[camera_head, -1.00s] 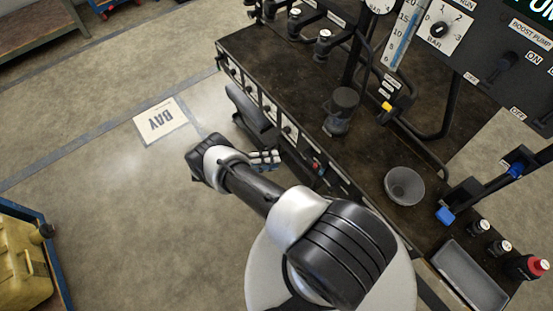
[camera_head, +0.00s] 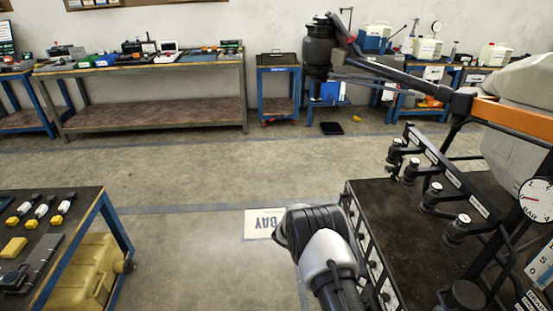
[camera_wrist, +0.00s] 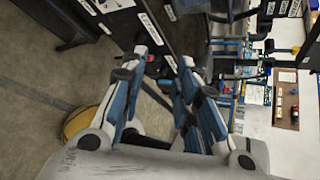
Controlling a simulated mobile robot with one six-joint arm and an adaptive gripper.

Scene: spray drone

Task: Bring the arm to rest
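My arm (camera_head: 330,262) rises from the bottom of the head view, a silver and black link with a dark joint at its top. It is beside the dark test bench (camera_head: 378,215), over the floor near the BAY sign (camera_head: 258,224). My gripper is hidden in the head view. In the wrist view my gripper (camera_wrist: 167,68) shows two blue-padded fingers with a gap between them. Nothing is seen held between them. The bench's labelled front edge shows just beyond the fingers; I cannot tell the exact clearance.
The bench carries nozzles (camera_head: 431,196) and a pressure gauge (camera_head: 537,200). A drone arm with a black motor (camera_head: 319,45) reaches over the back. Floor between is clear.

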